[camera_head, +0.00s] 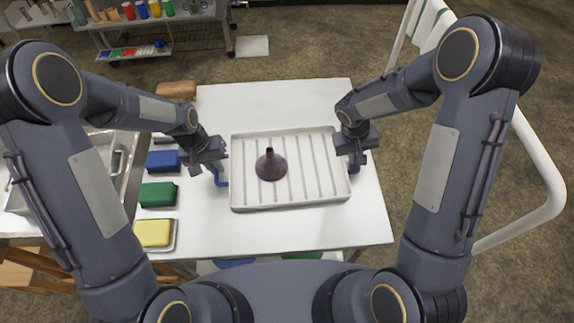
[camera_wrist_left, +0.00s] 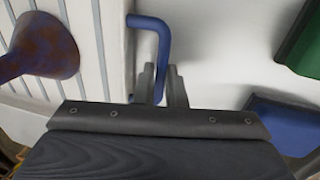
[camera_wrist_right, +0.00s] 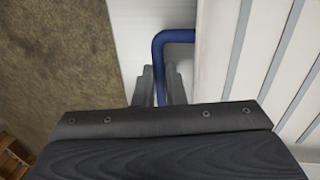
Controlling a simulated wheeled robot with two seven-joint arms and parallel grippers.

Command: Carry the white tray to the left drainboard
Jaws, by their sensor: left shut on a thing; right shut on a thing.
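The white tray (camera_head: 310,198) with grey ribs lies on or just above the white table; I cannot tell which. A dark red-brown funnel (camera_head: 270,166) stands on it, wide end down, and shows in the left wrist view (camera_wrist_left: 40,50). My left gripper (camera_head: 218,168) is shut on the tray's blue left handle, which shows in the left wrist view (camera_wrist_left: 150,22). My right gripper (camera_head: 353,158) is at the tray's right side, shut on the other blue handle, clear in the right wrist view (camera_wrist_right: 160,50). The tray looks roughly level.
Blue (camera_head: 163,161), green (camera_head: 158,194) and yellow (camera_head: 153,233) blocks line the table's left side, beside a metal sink (camera_head: 120,165). A brown object (camera_head: 176,89) lies at the back left. The white table (camera_head: 290,100) is clear behind the tray. A white rail (camera_head: 540,170) curves at right.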

